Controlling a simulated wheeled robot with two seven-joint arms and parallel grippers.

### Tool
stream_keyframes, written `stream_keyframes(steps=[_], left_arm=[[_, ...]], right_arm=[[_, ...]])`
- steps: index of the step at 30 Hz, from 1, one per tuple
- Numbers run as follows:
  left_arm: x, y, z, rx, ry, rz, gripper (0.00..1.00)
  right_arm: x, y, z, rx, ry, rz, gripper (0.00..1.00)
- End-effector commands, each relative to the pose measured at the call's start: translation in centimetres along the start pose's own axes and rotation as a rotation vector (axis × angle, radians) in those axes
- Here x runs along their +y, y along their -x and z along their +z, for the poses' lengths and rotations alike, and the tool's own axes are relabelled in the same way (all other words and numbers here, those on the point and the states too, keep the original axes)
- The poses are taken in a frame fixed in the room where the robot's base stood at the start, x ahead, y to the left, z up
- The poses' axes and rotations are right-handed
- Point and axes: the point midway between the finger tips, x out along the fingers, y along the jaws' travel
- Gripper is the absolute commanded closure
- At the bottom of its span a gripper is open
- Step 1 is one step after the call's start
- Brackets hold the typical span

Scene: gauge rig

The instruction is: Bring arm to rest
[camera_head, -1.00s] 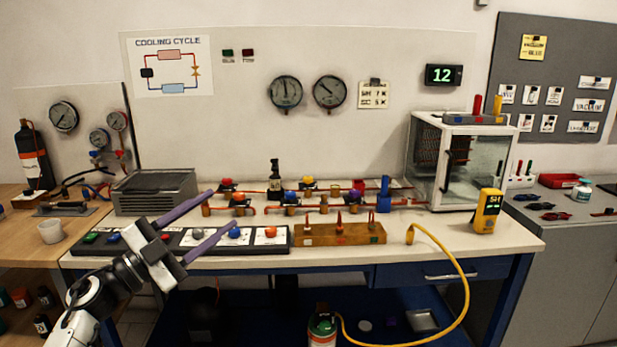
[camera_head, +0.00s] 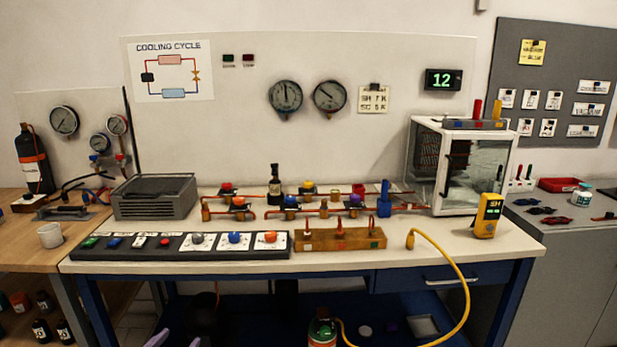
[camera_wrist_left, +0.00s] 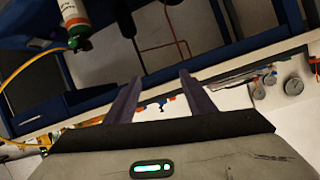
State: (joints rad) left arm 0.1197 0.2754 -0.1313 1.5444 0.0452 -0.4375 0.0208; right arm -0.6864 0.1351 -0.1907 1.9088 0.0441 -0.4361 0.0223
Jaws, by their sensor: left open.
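My left gripper (camera_wrist_left: 158,95) shows in the left wrist view with its two purple fingers apart and nothing between them. The rest of the left arm is out of the head view. The strip of switches and knobs (camera_head: 180,245) on the bench is uncovered. My right gripper is in neither view.
A yellow hose (camera_head: 455,262) loops over the bench front to a gas cylinder (camera_head: 322,331) below, also in the left wrist view (camera_wrist_left: 73,22). A wooden block (camera_head: 330,241), a glass-fronted box (camera_head: 470,172) and a yellow meter (camera_head: 487,215) stand on the bench.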

Motion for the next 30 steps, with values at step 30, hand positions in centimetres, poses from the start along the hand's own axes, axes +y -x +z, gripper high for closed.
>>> stream_keyframes(steps=[30], left_arm=[[18.6, 24.9, 23.1, -0.409, 0.191, 0.253, 0.50]], right_arm=[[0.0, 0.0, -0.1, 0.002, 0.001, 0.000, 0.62]])
